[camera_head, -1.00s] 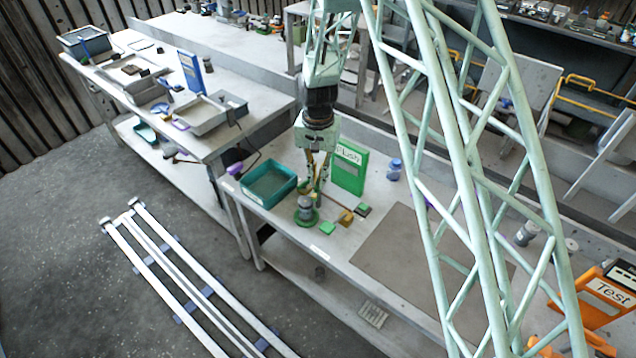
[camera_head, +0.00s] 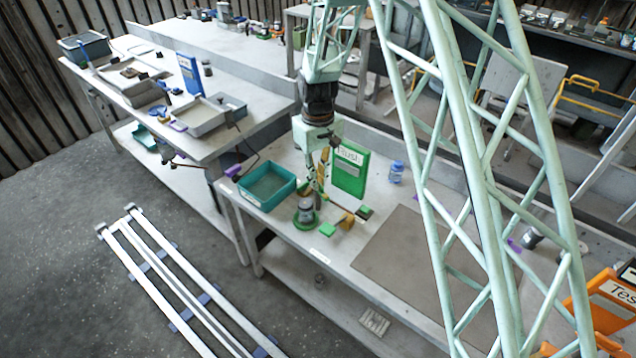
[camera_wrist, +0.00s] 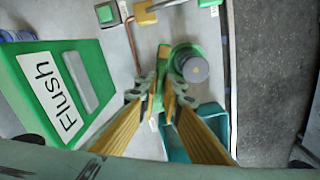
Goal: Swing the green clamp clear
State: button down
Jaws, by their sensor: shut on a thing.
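The blower housing stands on the bench as a grey cylinder (camera_head: 306,205) in a round green base (camera_head: 303,222). In the wrist view the grey cylinder (camera_wrist: 195,69) and green ring (camera_wrist: 181,52) are just right of the fingertips. A narrow green piece (camera_wrist: 163,58), apparently the clamp, runs beside the ring down to the fingertips. My gripper (camera_wrist: 160,92) is shut on it; the fingers hide part of it. In the head view my gripper (camera_head: 320,190) is just behind and right of the cylinder.
A green "Flush" panel (camera_head: 351,170) stands close to the right of my gripper. A teal bin (camera_head: 267,188) is to the left. A green block (camera_head: 327,230) and yellow block (camera_head: 346,221) with a copper rod are in front. The grey mat (camera_head: 415,255) at right is clear.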

jog(key=shift+n+b, duration=0.5)
jog(key=shift+n, duration=1.4)
jog(key=c, duration=2.8)
grip_release()
jog(key=shift+r, duration=0.1)
jog(key=shift+r, duration=5.95)
